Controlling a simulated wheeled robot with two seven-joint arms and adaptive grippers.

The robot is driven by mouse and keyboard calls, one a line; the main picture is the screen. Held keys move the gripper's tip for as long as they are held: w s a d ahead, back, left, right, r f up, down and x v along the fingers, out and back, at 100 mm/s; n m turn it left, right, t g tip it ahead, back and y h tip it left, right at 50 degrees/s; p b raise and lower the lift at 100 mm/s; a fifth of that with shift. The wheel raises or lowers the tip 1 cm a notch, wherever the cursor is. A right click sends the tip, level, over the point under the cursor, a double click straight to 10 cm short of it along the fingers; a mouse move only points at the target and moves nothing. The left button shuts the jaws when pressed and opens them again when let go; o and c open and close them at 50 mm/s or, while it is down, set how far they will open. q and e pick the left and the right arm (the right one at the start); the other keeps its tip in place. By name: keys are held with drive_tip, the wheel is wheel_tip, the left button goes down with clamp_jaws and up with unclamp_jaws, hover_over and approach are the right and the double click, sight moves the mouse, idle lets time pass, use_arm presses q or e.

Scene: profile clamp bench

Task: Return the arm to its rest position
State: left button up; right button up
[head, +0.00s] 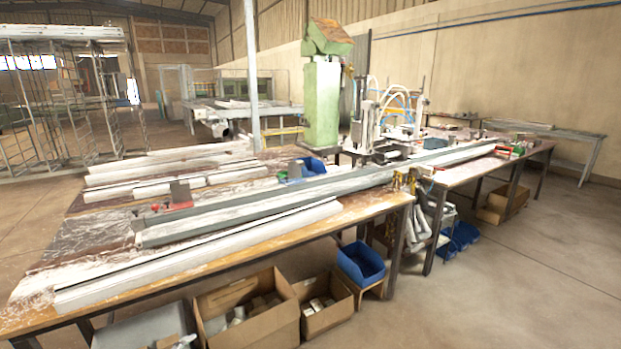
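Neither of my arms nor grippers shows in the head view, so their pose and finger state are hidden. A long grey profile (270,207) lies along the workbench (372,208) and reaches across to the second bench at the right. A small clamp with a red base (180,196) stands by the profile's left part. Another grey clamp block with blue (294,170) stands farther along, behind the profile.
A white profile (200,256) lies along the bench's front edge, with more profiles behind. Cardboard boxes (250,312) and a blue bin (361,263) sit below. A green machine (321,105) stands behind.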

use_arm(q)
drive_tip(key=s+f+n+g+y, duration=0.55)
drive_tip(key=s+f+n, duration=0.25)
drive_tip(key=s+f, duration=1.55)
drive_tip(key=s+d+f+n+g, duration=0.1)
drive_tip(key=s+f, duration=0.3)
drive_tip(key=s, duration=0.6)
drive_tip(key=s+d+f+n+g, duration=0.2)
drive_tip(key=s+d+f+g, duration=0.1)
drive_tip(key=s, duration=0.7)
drive_tip(key=s+d+f+n+g+p, duration=0.1)
drive_tip(key=s+d+f+g, duration=0.2)
drive_tip(key=s+f, duration=0.4)
drive_tip(key=s, duration=0.3)
drive_tip(key=shift+f+n, duration=0.2)
drive_tip(key=shift+n, duration=0.2)
use_arm(e)
drive_tip(key=shift+s+d+r, duration=0.15)
drive_tip(key=shift+s+d, duration=0.05)
drive_tip(key=shift+s, duration=0.4)
drive_tip(key=shift+s+d+r, duration=0.1)
drive_tip(key=shift+s+d, duration=0.1)
drive_tip(key=shift+s, duration=0.4)
use_arm(q)
drive_tip(key=shift+w+d+g, duration=0.1)
drive_tip(key=shift+w+g, duration=0.1)
drive_tip(key=shift+g, duration=0.05)
use_arm(e)
drive_tip(key=shift+s, duration=0.15)
